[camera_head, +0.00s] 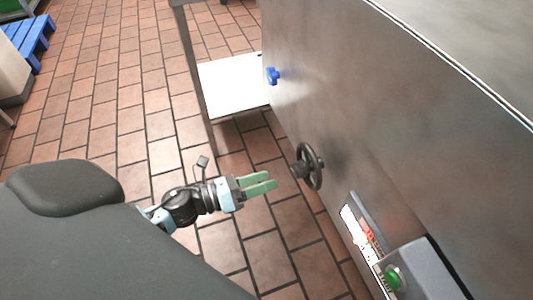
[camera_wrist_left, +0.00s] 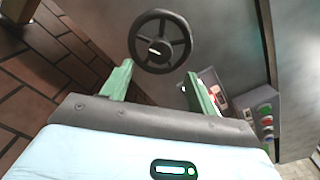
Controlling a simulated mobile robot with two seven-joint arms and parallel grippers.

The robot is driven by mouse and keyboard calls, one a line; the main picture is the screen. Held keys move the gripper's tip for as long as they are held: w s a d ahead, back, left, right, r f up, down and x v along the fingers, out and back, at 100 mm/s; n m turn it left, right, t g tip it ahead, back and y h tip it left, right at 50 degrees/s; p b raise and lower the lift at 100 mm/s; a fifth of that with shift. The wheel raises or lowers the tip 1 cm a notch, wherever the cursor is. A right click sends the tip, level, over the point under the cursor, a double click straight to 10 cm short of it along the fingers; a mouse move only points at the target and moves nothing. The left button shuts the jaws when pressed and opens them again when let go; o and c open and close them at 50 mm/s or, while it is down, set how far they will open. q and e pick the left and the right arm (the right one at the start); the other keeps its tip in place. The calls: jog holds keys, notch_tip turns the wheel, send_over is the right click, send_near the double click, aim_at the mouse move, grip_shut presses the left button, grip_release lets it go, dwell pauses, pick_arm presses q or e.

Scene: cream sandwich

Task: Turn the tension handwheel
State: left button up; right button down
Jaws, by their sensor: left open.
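The tension handwheel is a dark spoked wheel (camera_head: 312,166) on the side of a steel machine, with a hub on its near side. My left gripper (camera_head: 275,184), with green fingers, is open and empty to the left of the wheel in the head view, apart from it. In the left wrist view the handwheel (camera_wrist_left: 160,41) faces the camera beyond the fingertips, and its rim and spokes show clearly. The left gripper's two fingers (camera_wrist_left: 158,75) stand wide apart there, with the wheel beyond the gap between them. My right gripper is in neither view.
The steel machine wall (camera_head: 400,120) fills the right. A blue knob (camera_head: 273,76) sits further along it. A control box with a green button (camera_head: 393,279) and a red-marked panel (camera_head: 363,232) are nearer. A white shelf (camera_head: 232,84) stands behind. Tiled floor (camera_head: 130,120) is open at left.

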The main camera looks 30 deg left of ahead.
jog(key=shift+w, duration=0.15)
pick_arm(q)
jog(key=n+p, duration=0.2)
jog(key=n, duration=2.9)
jog(key=shift+w+d+n, duration=0.1)
jog(key=shift+d+n, duration=0.05)
jog(key=shift+n, duration=0.15)
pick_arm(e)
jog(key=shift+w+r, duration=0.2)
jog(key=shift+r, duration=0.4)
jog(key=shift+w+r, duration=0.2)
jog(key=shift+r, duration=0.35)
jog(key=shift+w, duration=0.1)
